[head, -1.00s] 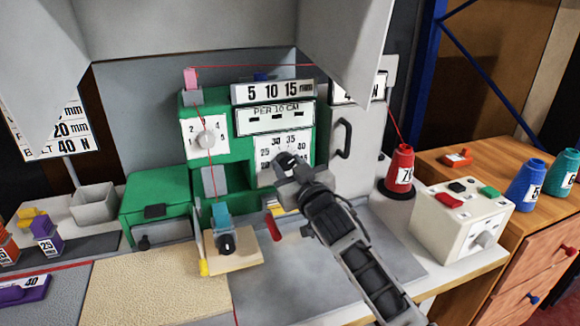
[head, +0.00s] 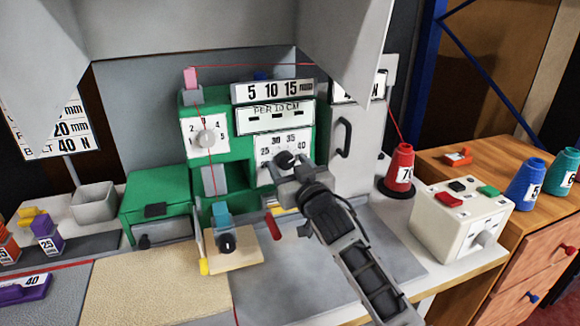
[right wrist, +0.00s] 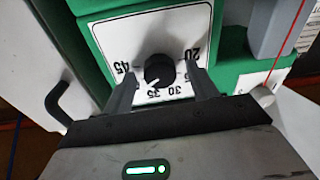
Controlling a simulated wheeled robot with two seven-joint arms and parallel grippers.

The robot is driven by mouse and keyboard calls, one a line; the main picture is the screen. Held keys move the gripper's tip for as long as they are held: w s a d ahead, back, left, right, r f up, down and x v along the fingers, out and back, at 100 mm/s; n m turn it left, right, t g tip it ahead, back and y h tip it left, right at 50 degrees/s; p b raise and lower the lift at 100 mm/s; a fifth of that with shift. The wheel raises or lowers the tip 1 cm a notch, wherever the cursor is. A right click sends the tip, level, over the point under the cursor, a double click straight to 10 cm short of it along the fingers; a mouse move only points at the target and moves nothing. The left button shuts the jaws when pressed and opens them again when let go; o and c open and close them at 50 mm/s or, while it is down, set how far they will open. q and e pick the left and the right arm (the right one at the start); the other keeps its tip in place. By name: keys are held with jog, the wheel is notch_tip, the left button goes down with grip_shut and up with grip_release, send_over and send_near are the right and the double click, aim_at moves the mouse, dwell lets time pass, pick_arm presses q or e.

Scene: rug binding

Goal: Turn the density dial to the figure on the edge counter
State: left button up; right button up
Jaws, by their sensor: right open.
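The density dial is a black knob (head: 284,160) on a white plate (head: 267,145) marked 25, 30, 35, 40 on the green machine. In the right wrist view the dial (right wrist: 159,70) appears upside down, its white pointer line near 35, on the side towards 40. My right gripper (head: 292,176) is open in front of the dial; in the wrist view its fingers (right wrist: 162,78) stand either side of the knob with gaps. The counter panel (head: 275,117) under "PER 10 CM" shows dark dashes, with no readable figure. My left gripper is not in view.
A second dial (head: 206,137) sits left on the machine. A strip (head: 273,91) reads 5 10 15. A dark handle (head: 343,139) stands right of the density dial. A red cone (head: 402,168) and a white button box (head: 461,218) are further right.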

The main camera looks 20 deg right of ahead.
jog(key=shift+s, duration=0.1)
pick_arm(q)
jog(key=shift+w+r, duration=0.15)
pick_arm(e)
jog(key=s+d, duration=0.1)
jog(key=s, duration=1.4)
jog(key=shift+s+d+f, duration=0.2)
jog(key=shift+s+f, duration=0.15)
jog(key=shift+s, duration=0.05)
